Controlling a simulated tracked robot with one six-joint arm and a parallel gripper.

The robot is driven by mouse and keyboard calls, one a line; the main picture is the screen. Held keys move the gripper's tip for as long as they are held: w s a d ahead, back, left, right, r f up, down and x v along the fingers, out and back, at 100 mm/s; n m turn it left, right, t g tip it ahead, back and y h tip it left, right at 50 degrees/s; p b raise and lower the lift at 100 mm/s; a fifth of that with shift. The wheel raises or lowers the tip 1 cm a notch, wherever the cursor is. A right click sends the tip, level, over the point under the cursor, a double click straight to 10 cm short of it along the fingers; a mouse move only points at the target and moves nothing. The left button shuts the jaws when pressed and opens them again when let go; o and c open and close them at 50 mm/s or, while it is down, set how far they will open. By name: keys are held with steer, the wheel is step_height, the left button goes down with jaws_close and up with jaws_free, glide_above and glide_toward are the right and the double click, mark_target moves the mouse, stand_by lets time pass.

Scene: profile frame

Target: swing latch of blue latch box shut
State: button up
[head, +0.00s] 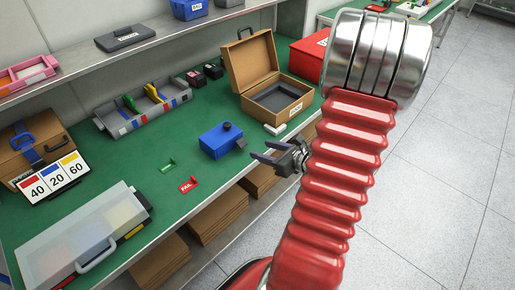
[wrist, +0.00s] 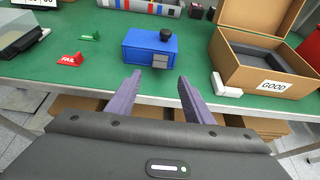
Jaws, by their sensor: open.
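The blue latch box (head: 216,142) sits on the green bench near its front edge, with a black knob on top. It also shows in the wrist view (wrist: 142,50), ahead of my gripper. A small grey latch (wrist: 160,61) shows at the right of its front face; in the head view the grey latch (head: 240,143) is at the box's right corner. I cannot tell how far the latch is swung. My gripper (head: 262,150) is open and empty, just off the bench edge, right of the box. In the wrist view its fingers (wrist: 160,77) point toward the latch, apart from it.
An open brown case (head: 272,98) labelled GOOD stands right of the box, with a small white block (wrist: 226,85) by it. A red FAIL marker (head: 188,184) and a green marker (head: 168,165) lie left. The bench immediately around the box is clear.

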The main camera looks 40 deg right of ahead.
steer(key=shift+v, duration=0.9)
steer(key=s+f+t, duration=0.4)
steer(key=f, duration=0.1)
steer(key=shift+f+t, duration=0.35)
steer(key=shift+t, duration=0.05)
stand_by(0.5)
